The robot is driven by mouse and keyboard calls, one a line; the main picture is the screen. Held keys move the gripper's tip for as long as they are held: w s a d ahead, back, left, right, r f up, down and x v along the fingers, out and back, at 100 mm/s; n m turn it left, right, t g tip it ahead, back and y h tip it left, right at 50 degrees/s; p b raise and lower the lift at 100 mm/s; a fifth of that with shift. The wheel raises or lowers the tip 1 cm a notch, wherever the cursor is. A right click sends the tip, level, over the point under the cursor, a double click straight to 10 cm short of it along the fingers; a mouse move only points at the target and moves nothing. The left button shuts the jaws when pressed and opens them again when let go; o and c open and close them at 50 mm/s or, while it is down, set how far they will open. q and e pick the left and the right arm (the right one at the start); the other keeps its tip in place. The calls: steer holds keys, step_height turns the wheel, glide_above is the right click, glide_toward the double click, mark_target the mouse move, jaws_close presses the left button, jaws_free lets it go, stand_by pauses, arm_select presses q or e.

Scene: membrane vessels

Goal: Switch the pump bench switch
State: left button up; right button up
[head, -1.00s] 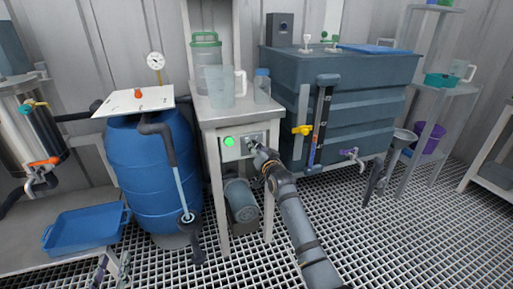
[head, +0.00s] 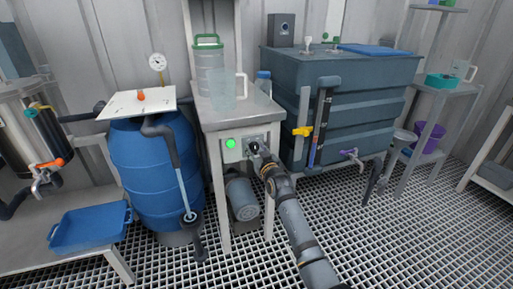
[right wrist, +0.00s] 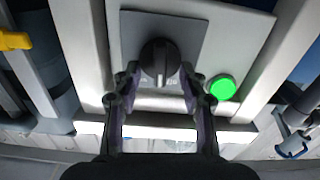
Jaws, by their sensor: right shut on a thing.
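The pump bench (head: 243,116) stands in the middle of the head view with a grey switch panel on its front. In the right wrist view the black rotary switch knob (right wrist: 160,58) sits on a grey plate (right wrist: 190,30), with a lit green lamp (right wrist: 222,88) beside it. The lamp also glows in the head view (head: 230,144). My right gripper (head: 256,148) is at the panel. In the right wrist view its two fingers (right wrist: 160,80) stand on either side of the knob, closed on it. My left gripper is not in view.
Jugs and a bottle (head: 263,84) stand on the bench top. A blue barrel (head: 150,180) is to the left, a large dark tank (head: 360,100) with a yellow valve (head: 302,131) to the right. A pump (head: 242,198) sits below the bench.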

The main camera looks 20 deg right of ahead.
steer(key=shift+a+n, duration=0.1)
steer(key=shift+n, duration=1.2)
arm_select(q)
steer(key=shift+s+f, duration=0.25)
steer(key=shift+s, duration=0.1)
arm_select(e)
steer(key=shift+a+f+n, duration=0.1)
steer(key=shift+a+n, duration=0.05)
steer(key=shift+n, duration=0.95)
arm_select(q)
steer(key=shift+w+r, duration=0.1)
arm_select(e)
steer(key=o, duration=1.1)
steer(key=shift+s, duration=0.1)
